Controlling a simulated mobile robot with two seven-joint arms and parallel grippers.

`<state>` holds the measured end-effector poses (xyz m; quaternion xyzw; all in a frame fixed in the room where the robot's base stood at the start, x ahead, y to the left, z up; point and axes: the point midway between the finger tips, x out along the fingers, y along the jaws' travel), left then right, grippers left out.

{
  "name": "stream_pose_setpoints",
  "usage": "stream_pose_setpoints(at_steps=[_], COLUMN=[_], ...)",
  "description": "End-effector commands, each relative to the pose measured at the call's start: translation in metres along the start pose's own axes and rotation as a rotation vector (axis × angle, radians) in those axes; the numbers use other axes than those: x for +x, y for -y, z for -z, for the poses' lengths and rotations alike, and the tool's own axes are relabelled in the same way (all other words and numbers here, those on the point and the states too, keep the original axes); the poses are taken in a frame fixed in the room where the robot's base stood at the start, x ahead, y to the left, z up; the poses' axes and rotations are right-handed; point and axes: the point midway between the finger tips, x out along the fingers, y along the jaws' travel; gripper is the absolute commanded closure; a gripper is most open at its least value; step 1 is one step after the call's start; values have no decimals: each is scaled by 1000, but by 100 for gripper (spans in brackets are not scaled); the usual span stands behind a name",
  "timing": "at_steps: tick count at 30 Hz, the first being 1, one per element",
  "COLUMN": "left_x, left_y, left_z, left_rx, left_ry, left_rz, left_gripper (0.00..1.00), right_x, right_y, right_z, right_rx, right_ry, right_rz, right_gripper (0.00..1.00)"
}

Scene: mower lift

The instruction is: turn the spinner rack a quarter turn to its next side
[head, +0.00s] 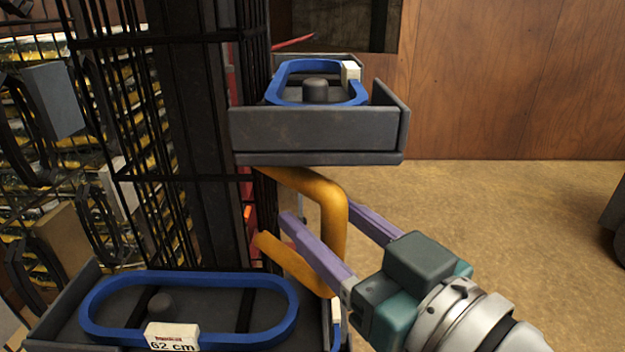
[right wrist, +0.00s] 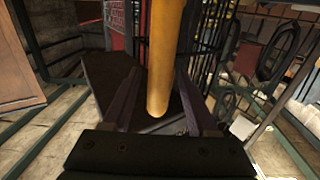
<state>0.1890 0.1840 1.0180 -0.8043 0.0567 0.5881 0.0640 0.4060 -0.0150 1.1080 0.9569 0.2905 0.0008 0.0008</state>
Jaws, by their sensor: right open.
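The spinner rack (head: 205,140) is a dark wire column with trays, standing left of centre in the head view. A bent yellow handle (head: 333,215) sticks out from its right side, between the upper and lower trays. My right gripper (head: 321,211) is open, with its purple fingers on either side of the handle's upright part. In the right wrist view the handle (right wrist: 166,50) runs between the two open fingers (right wrist: 160,78); contact cannot be told. My left gripper is not in view.
The upper tray (head: 315,130) holds a blue belt loop (head: 273,92) above my right gripper. The lower tray (head: 62,305) holds another blue loop (head: 290,305) labelled 62 cm. Hanging goods crowd the left. Open floor (head: 480,220) lies right, before a wooden wall (head: 510,80).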

Motion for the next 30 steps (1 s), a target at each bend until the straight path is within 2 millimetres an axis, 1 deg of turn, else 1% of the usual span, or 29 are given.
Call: stream_pose_setpoints(at_steps=[1, 3, 6, 14, 17, 30], left_x=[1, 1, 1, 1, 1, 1], left_y=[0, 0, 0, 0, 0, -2], left_z=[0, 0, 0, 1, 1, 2], left_rx=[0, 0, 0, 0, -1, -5], left_ry=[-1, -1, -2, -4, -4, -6], left_rz=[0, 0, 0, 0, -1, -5], left_gripper=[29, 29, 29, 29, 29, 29], right_x=[7, 14, 20, 21, 21, 21], right_y=[0, 0, 0, 0, 0, 0], right_z=[0, 0, 0, 0, 0, -1], right_rx=[0, 0, -1, 0, 0, 0], right_ry=[-1, -1, 0, 1, 1, 1], right_rz=[-1, -1, 0, 0, 0, 0], right_gripper=[41, 41, 41, 41, 50, 100])
